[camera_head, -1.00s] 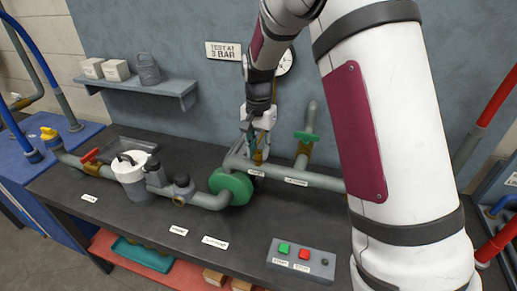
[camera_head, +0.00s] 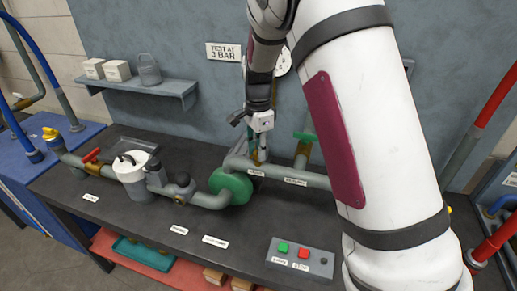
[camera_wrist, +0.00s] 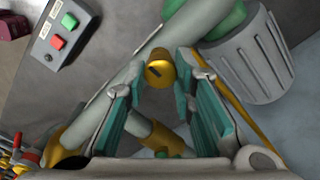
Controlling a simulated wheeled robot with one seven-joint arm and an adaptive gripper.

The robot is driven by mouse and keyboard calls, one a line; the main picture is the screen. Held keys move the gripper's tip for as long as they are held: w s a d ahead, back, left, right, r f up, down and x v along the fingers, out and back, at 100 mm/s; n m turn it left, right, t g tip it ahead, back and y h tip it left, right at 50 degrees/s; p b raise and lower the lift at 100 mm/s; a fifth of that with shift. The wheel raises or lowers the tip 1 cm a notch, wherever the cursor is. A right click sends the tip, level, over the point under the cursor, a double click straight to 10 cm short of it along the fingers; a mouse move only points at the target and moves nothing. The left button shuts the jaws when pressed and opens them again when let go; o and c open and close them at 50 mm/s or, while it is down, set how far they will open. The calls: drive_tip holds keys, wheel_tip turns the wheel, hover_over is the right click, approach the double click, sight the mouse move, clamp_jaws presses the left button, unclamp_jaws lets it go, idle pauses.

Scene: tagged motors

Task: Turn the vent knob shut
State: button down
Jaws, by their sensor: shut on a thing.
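The vent knob (camera_wrist: 160,72) is a small round brass knob with a dark slot across its face. It sits beside the grey pipe (camera_wrist: 120,80) in the wrist view. My gripper (camera_wrist: 160,70) has its teal-padded fingers on either side of the knob and is shut on it. In the head view my gripper (camera_head: 258,150) points down at the pipe just right of the green pump (camera_head: 232,186). The fingers largely hide the knob there.
A control box (camera_head: 300,258) with green and red buttons stands at the bench's front right. A white-topped canister (camera_head: 132,175) and a red-handled valve (camera_head: 92,155) are at left. A green-handled valve (camera_head: 305,137) stands close right of my gripper. A wall shelf (camera_head: 150,88) is behind.

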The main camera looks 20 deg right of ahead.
idle(0.4)
drive_tip(key=c, duration=1.3)
unclamp_jaws()
wheel_tip(320, 180, up, 12)
